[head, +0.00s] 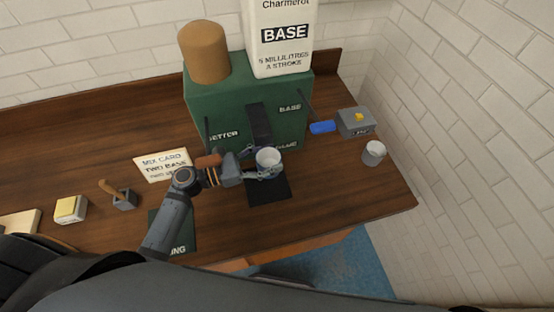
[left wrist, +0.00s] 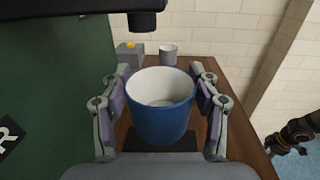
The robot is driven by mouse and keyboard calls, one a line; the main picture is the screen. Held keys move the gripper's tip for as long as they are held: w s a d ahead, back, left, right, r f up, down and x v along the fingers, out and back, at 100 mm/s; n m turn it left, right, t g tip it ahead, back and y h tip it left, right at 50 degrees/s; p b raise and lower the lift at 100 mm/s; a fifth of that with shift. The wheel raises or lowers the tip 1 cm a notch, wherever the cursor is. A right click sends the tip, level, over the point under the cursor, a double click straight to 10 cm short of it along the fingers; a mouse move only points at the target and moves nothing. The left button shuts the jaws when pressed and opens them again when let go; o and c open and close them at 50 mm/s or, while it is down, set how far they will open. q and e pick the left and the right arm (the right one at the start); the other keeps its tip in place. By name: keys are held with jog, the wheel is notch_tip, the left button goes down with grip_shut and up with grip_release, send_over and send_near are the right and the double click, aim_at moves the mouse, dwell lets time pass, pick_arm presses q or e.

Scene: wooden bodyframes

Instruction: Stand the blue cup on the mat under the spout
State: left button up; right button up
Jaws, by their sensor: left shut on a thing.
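The blue cup (head: 268,159), white inside, is upright between the fingers of my left gripper (head: 264,172). In the left wrist view the cup (left wrist: 160,112) sits between both finger pads, and the gripper is shut on it. The black mat (head: 269,190) lies on the counter in front of the green dispenser (head: 235,92); part of it shows below the cup in the left wrist view (left wrist: 165,141). The dark spout (head: 259,122) juts from the dispenser behind the cup; its end (left wrist: 145,22) is above the cup. Whether the cup touches the mat is unclear.
A lever with a blue grip (head: 322,127) sticks out at the dispenser's right, and one with an orange-brown grip (head: 208,161) at its left. A grey box (head: 355,121) and a pale cup (head: 373,153) stand at the right. A dark jointed arm part (left wrist: 295,135) shows at the wrist view's right edge.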

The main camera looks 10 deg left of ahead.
pick_arm(q)
jog(key=shift+w+a+y, duration=0.25)
jog(key=shift+a+y, duration=0.05)
jog(key=shift+a, duration=0.3)
jog(key=shift+a+f, duration=0.1)
jog(key=shift+a, duration=0.1)
jog(key=shift+d+f, duration=0.1)
jog(key=shift+f, duration=0.15)
jog(key=shift+f+b, duration=0.3)
jog(key=shift+b, duration=0.1)
notch_tip(320, 180, down, 6)
jog(key=b, duration=0.5)
jog(key=shift+f+b, duration=0.15)
jog(key=shift+b, duration=0.2)
jog(key=shift+f, duration=0.45)
pick_arm(e)
notch_tip(320, 180, down, 7)
jog(key=shift+d+r, duration=0.15)
jog(key=shift+d, duration=0.05)
jog(key=shift+d, duration=0.15)
